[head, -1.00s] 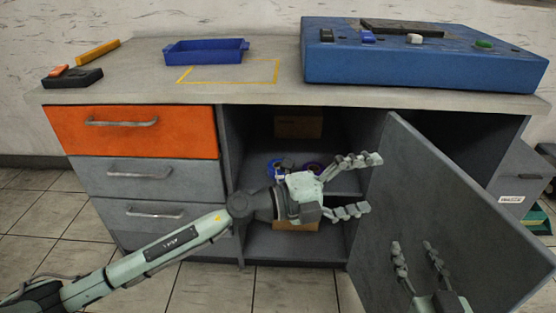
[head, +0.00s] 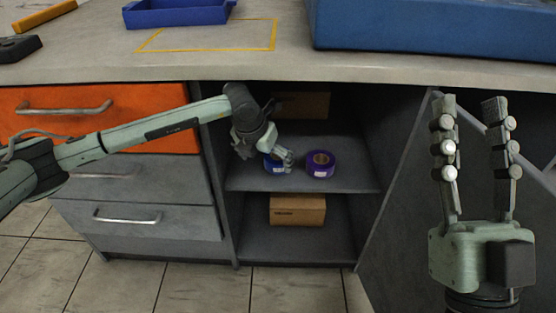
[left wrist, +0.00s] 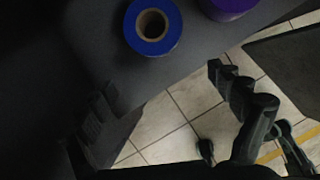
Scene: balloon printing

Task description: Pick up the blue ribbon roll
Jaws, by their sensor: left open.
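The blue ribbon roll (head: 278,168) lies on the upper shelf of the open cabinet, partly hidden by my left gripper (head: 270,152). In the left wrist view the blue roll (left wrist: 153,48) is at the top with its cardboard core showing. My left gripper (left wrist: 165,100) is open there, its fingers spread on either side below the roll, with nothing between them. In the head view its fingers are close to the roll; I cannot tell if they touch it. My right gripper (head: 472,108) is open and empty at the right, fingers pointing up.
A purple ribbon roll (head: 321,165) sits just right of the blue one; it also shows in the left wrist view (left wrist: 228,6). Cardboard boxes stand behind on the upper shelf (head: 303,105) and on the lower shelf (head: 297,210). The open cabinet door (head: 400,215) is at the right.

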